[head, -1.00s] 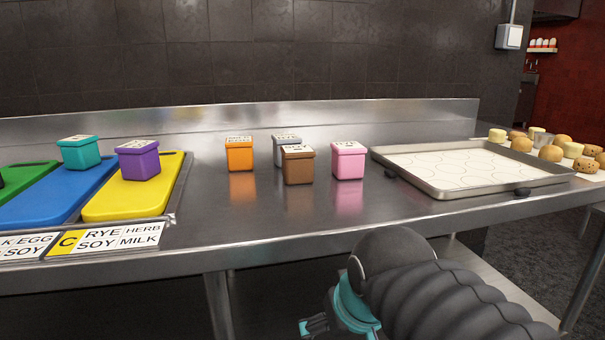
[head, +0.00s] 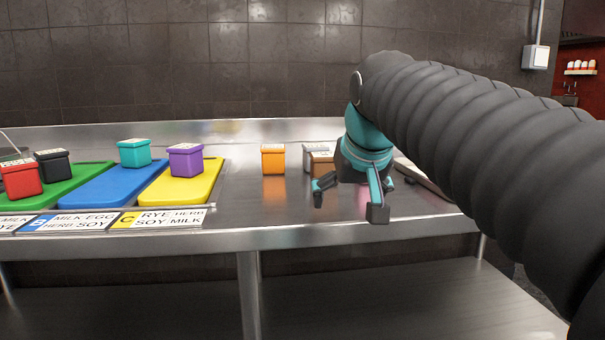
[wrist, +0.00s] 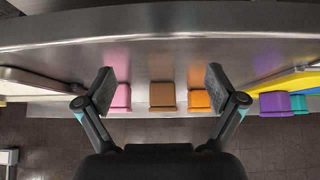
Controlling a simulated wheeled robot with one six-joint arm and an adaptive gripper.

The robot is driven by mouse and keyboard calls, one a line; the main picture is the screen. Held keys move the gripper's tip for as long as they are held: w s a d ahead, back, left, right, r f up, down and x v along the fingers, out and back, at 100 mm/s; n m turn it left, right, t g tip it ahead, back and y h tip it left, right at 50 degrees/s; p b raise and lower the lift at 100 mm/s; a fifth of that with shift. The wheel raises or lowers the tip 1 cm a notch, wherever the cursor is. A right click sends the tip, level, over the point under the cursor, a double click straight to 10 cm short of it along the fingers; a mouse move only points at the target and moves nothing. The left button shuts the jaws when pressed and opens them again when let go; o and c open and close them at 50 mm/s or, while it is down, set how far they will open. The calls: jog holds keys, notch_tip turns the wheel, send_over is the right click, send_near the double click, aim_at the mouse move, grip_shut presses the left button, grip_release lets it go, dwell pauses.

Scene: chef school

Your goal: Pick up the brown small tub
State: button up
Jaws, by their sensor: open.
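The brown small tub (head: 321,164) stands on the steel counter, partly hidden by my gripper in the head view. In the wrist view the brown tub (wrist: 162,96) shows whole between my two fingers, near the middle. My gripper (head: 347,201) is open and empty, pointing down over the front part of the counter. In the wrist view my gripper's fingers (wrist: 160,88) are spread wide, and the tub looks apart from both.
A pink tub (wrist: 121,97) is beside the brown one. Coloured boards with tubs, including a purple tub (head: 186,160), lie left.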

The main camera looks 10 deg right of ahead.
jog(key=t+b, duration=0.2)
send_near(326, 156)
jog(key=x, duration=0.2)
jog(key=b+x, duration=0.1)
jog(key=x, duration=0.4)
jog(key=shift+a+b, duration=0.35)
jog(key=shift+a, duration=0.05)
jog(key=shift+d+b+x, duration=0.2)
jog(key=shift+b+x, duration=0.05)
jog(key=shift+x, duration=1.1)
jog(key=shift+d+b+x, duration=0.2)
jog(key=shift+x, duration=1.15)
jog(key=shift+s, duration=0.1)
jog(key=c, duration=1.4)
